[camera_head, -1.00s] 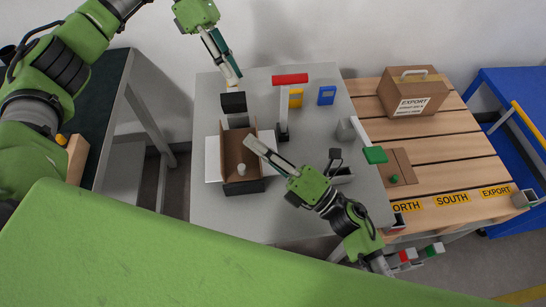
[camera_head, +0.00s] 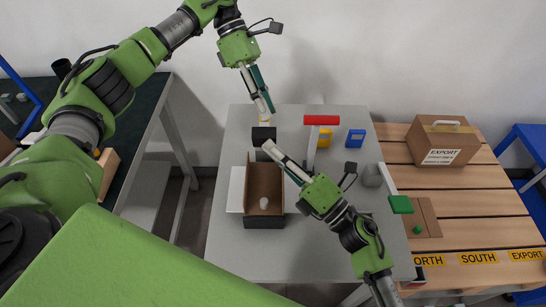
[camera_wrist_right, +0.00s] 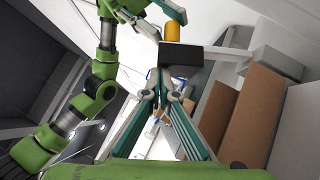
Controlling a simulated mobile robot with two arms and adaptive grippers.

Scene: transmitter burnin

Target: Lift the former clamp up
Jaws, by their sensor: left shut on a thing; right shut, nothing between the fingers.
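The clamp is probably the black block (camera_head: 263,136) with a pale upright knob, behind the open brown carton. In the right wrist view the black block (camera_wrist_right: 185,58) has a yellow cylinder (camera_wrist_right: 172,32) above it. My left gripper (camera_head: 268,112) points down from above and is shut on the top of this piece; the exact contact is hard to see. My right gripper (camera_head: 268,146) is shut and empty, its tips just in front of the block, above the carton's far end. I cannot tell whether the block touches what is below it.
The brown carton (camera_head: 252,180) stands on the grey table (camera_head: 310,250) with a small white piece (camera_head: 264,203) inside. A red-topped stand (camera_head: 321,120), a blue box (camera_head: 355,138) and a grey cup (camera_head: 372,176) are to the right. An export box (camera_head: 443,143) sits on the pallet.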

